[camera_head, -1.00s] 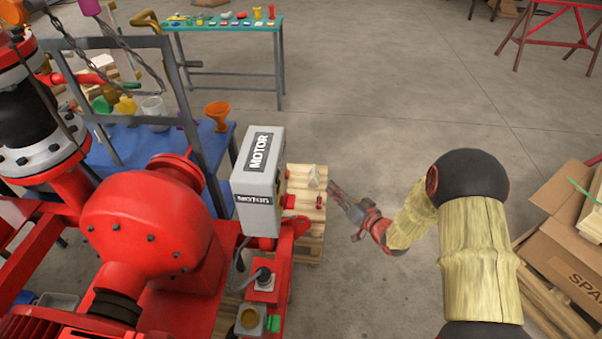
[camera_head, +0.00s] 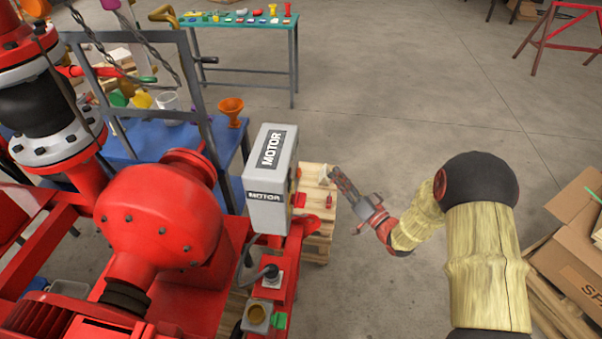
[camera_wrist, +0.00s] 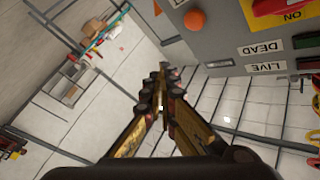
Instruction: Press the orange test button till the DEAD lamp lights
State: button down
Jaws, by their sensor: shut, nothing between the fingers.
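The grey motor box (camera_head: 262,205) stands on the red skid in the head view; its control face is turned mostly away there. In the wrist view its panel (camera_wrist: 222,42) carries the round orange test button (camera_wrist: 194,20). The DEAD label (camera_wrist: 262,48) has a dark green lamp (camera_wrist: 305,41) beside it, which looks unlit. The LIVE label (camera_wrist: 266,67) has a reddish lamp (camera_wrist: 307,62) beside it; I cannot tell if it is lit. My gripper (camera_wrist: 162,76) is shut and empty, its tips below the button in the picture and apart from it. In the head view my gripper (camera_head: 334,172) is right of the box.
A red switch handle (camera_wrist: 277,7) with an ON label (camera_wrist: 292,15) is on the panel, right of the button. Cardboard boxes (camera_head: 565,240) stand at the right. Open floor (camera_head: 400,130) lies beyond my arm.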

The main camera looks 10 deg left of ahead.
jog(key=a, duration=0.7)
jog(key=shift+w, duration=0.15)
jog(key=shift+a, duration=0.15)
dwell(1.2)
jog(key=shift+a, duration=0.35)
jog(key=shift+a+b, duration=0.35)
jog(key=shift+a, duration=0.15)
dwell(0.6)
jog(key=shift+d, duration=0.95)
jog(key=shift+d, duration=0.1)
jog(key=d, duration=0.4)
jog(key=shift+d, duration=0.35)
